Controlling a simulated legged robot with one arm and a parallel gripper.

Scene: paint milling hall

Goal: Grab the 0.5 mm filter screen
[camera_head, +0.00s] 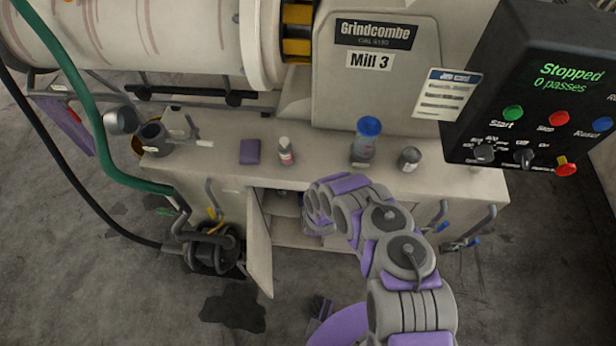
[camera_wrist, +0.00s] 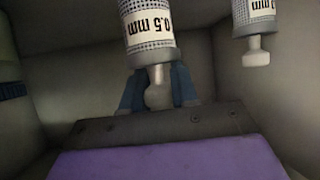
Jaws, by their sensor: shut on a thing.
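The 0.5 mm filter screen (camera_wrist: 150,28) is a grey mesh cylinder with a white label reading 0.5 mm, at the top middle of the wrist view. Its pale knobbed handle points toward me. My gripper (camera_wrist: 158,94) is shut on that handle, with a dark blue finger on each side. The far end of the screen is cut off by the picture's edge. In the head view my arm reaches into the open cabinet (camera_head: 258,245) under the mill, and the gripper and screen are hidden there.
The open door (camera_head: 260,262) stands left of my arm.

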